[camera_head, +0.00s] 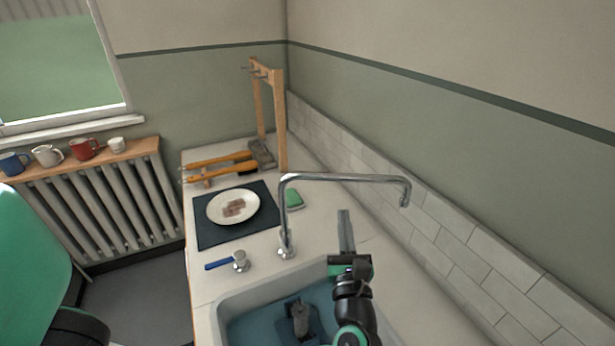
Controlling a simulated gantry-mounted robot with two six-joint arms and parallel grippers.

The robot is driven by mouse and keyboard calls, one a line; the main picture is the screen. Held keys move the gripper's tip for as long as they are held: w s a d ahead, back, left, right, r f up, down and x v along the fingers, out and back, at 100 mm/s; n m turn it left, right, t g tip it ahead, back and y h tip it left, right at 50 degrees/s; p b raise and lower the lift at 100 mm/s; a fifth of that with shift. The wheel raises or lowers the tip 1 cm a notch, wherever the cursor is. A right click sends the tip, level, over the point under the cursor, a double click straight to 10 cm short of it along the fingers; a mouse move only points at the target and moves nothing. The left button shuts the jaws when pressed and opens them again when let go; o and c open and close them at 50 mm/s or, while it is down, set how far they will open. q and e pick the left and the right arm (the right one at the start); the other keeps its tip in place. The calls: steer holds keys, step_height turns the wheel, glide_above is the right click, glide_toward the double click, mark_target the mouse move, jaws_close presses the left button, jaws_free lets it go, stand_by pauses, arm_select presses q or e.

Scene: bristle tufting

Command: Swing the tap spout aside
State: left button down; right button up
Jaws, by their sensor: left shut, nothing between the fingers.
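The chrome tap (285,230) stands on the worktop behind the sink. Its spout (345,178) reaches to the right and ends in a downturned tip (405,195). A blue lever (218,265) on a chrome knob sits left of the tap's base. My left gripper (345,213) is shut and empty. Its fingers point away from me, below the spout in the picture and to the right of the upright pipe. A gap shows between the fingertips and the spout; their depth apart is hard to tell. My right gripper is not in view.
The sink (222,305) holds a blue-grey basin with a grey object (300,318). A plate (250,213) lies on a dark mat (207,236), with a green sponge (293,199) beside it. A wooden rack (280,130) stands behind. The tiled wall (470,255) bounds the right.

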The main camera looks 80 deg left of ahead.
arm_select(q)
steer(key=w+d+f+m+t, duration=0.1)
steer(key=w+d+f+t, duration=0.15)
steer(key=d, duration=0.35)
steer(key=b, duration=0.3)
glide_toward(360, 181)
steer(key=shift+g+h, duration=0.4)
steer(key=shift+g, duration=0.05)
steer(key=x, duration=0.6)
steer(key=shift+w+a+r, duration=0.25)
steer(key=shift+a+r, duration=0.05)
steer(key=shift+r, duration=0.15)
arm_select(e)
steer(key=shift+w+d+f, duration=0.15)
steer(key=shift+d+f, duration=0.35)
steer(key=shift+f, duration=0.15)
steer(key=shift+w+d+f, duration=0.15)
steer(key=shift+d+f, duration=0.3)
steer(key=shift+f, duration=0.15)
